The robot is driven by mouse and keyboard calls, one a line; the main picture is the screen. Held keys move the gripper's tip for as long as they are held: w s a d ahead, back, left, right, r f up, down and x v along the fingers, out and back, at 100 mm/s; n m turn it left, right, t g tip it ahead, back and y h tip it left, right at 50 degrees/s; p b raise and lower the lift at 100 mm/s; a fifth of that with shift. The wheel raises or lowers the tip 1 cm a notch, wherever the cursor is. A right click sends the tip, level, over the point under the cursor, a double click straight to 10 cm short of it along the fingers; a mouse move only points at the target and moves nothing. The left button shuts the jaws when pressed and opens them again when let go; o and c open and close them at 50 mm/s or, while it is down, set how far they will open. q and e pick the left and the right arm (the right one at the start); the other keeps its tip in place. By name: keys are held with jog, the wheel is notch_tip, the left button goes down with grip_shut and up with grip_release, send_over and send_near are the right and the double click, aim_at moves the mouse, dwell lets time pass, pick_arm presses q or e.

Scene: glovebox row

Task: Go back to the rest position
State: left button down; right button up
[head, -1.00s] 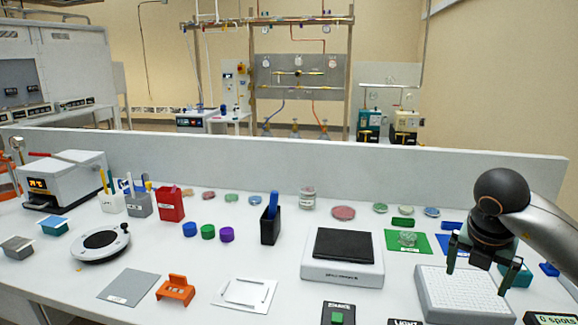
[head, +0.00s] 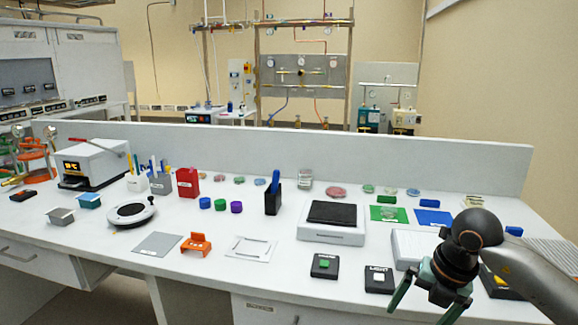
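My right gripper (head: 416,312) is at the lower right, in front of the white pad block (head: 408,245) and near the bench's front edge. Its two green fingers point down and stand apart, with nothing seen between them. The gripper and wrist hide part of the white block and some of the bench behind. My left gripper is not in view.
The white bench (head: 330,272) carries a balance-like device (head: 332,236), a green button box (head: 324,266), a light button box (head: 379,279), a green mat (head: 381,214) and a blue mat (head: 432,217). A low wall (head: 300,157) runs behind. Floor shows at lower left.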

jog(key=s+a+f+n+g+y, duration=0.1)
jog(key=s+a+y, duration=0.15)
jog(key=a, duration=0.35)
jog(key=s+a+f+n+y+p, duration=0.1)
jog(key=a+y, duration=0.3)
jog(key=a, duration=0.2)
jog(key=s+a+n+g+y, duration=0.1)
jog(key=s+a+y, duration=0.15)
jog(key=a, duration=0.35)
jog(key=a+r+m+t+y+p, duration=0.1)
jog(key=a+r+m+t+y, duration=0.2)
jog(key=a+r+m+y, duration=0.4)
jog(key=w+d+f+m+t+h+p, duration=0.25)
jog(key=d+f+m+t+h, duration=0.65)
jog(key=m+t, duration=0.55)
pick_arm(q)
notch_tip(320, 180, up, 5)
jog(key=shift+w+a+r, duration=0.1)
pick_arm(e)
jog(key=s+d+f+m+g+h, duration=0.2)
jog(key=s+f+m+g+h, duration=0.1)
jog(key=s+f, duration=0.4)
jog(key=s+d+f+m+g+h, duration=0.3)
jog(key=s+f+m+g, duration=0.2)
jog(key=f, duration=0.8)
jog(key=shift+s+d+f+m, duration=0.2)
jog(key=shift+s+m, duration=0.45)
jog(key=shift+s, duration=0.55)
